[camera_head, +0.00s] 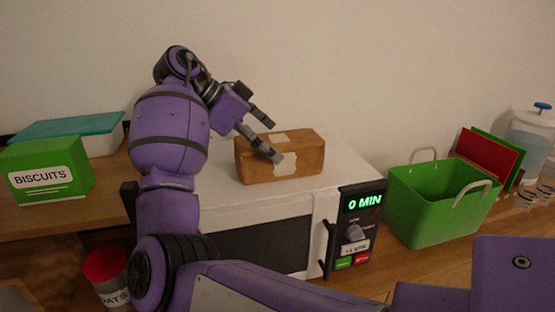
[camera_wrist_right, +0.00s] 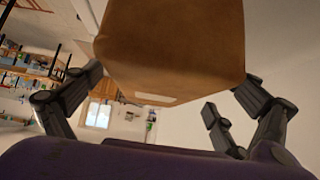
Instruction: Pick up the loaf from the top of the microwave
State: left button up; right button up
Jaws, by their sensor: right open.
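The brown loaf (camera_head: 310,155), with pale patches on its top and side, rests on top of the white microwave (camera_head: 222,208). My right gripper (camera_head: 268,138) is open at the left part of the loaf. One finger lies in front of the loaf's near side and the other is toward its far side. In the right wrist view the loaf (camera_wrist_right: 172,50) fills the upper middle, with the open fingers of the gripper (camera_wrist_right: 170,82) on either side of it. I cannot tell whether they touch it. My left gripper is not in view.
A green biscuits box (camera_head: 47,170) and a teal-lidded container (camera_head: 70,126) stand at the left. A red-lidded jar (camera_head: 105,268) is below them. A green basket (camera_head: 435,205) stands right of the microwave, with a clear dispenser (camera_head: 527,140) farther right. The wall is close behind.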

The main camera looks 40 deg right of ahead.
jog(key=b+x, duration=0.1)
jog(key=x, duration=0.2)
jog(key=shift+a+f, duration=0.1)
jog(key=shift+a, duration=0.1)
jog(key=shift+s+d, duration=0.1)
jog(key=shift+d, duration=0.15)
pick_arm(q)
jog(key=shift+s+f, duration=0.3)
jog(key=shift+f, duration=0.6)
pick_arm(e)
jog(key=c, duration=1.6)
jog(key=shift+o, duration=0.2)
